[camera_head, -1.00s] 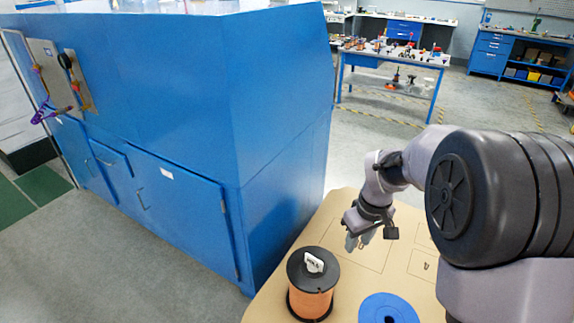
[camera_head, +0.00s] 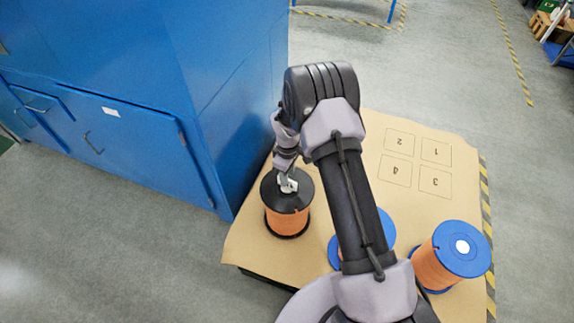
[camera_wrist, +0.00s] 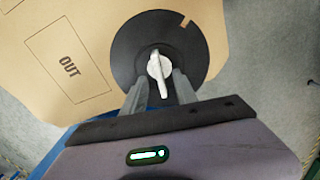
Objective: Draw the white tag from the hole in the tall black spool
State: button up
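The tall black spool (camera_head: 298,202) stands at the left part of the table, with a black top flange and orange winding. The white tag (camera_head: 289,186) stands in the hole at the middle of its top. My gripper (camera_head: 284,172) is directly at the tag, pointing down. In the wrist view the white tag (camera_wrist: 158,72) shows between the two grey fingertips of my gripper (camera_wrist: 159,84), over the black flange (camera_wrist: 199,50). The fingers look open, one on each side of the tag, with a gap visible. How deep the tag sits is hidden.
A blue spool (camera_head: 460,248) with orange winding and a white centre stands at the right. Another blue spool (camera_head: 380,229) is partly behind my arm. Numbered squares (camera_head: 397,170) are marked on the tan table (camera_head: 330,215). A tall blue cabinet (camera_head: 150,60) stands close on the left.

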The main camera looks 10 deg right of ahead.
jog(key=shift+f+b, duration=0.3)
jog(key=shift+f, duration=1.3)
jog(key=shift+c, duration=0.2)
grip_shut()
jog(key=shift+r, duration=0.25)
jog(key=shift+r+p, duration=0.6)
jog(key=shift+r, duration=0.25)
jog(key=shift+r+p, duration=0.3)
jog(key=shift+r, duration=0.2)
